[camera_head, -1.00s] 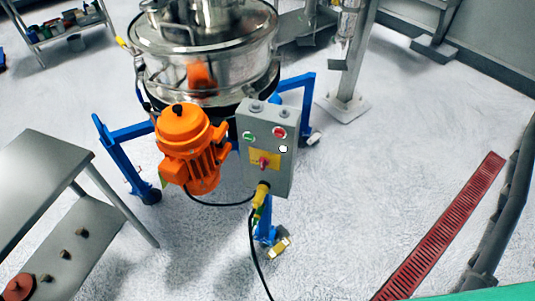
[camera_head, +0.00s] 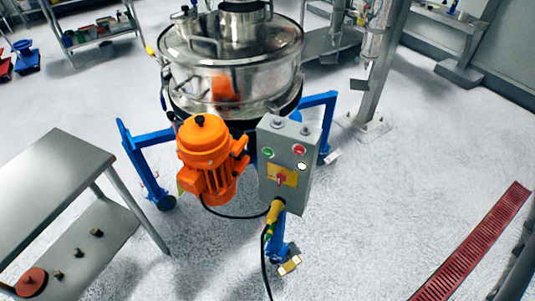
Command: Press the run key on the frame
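The powder sifter is a round steel vessel (camera_head: 225,75) on a blue wheeled frame (camera_head: 150,141), with an orange motor (camera_head: 207,150) at its front. A grey control box (camera_head: 285,185) is fixed to the frame at the right of the motor. Its face carries a green key (camera_head: 268,153), a red key (camera_head: 299,150), a small white round part (camera_head: 302,166), and a red knob on a yellow plate (camera_head: 290,180). I cannot read any label that says which is the run key. Neither of my grippers is in view.
A steel table (camera_head: 50,165) with a lower shelf stands at the left. A red floor grate (camera_head: 470,245) runs along the right. A steel post (camera_head: 383,75) stands behind the sifter at the right.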

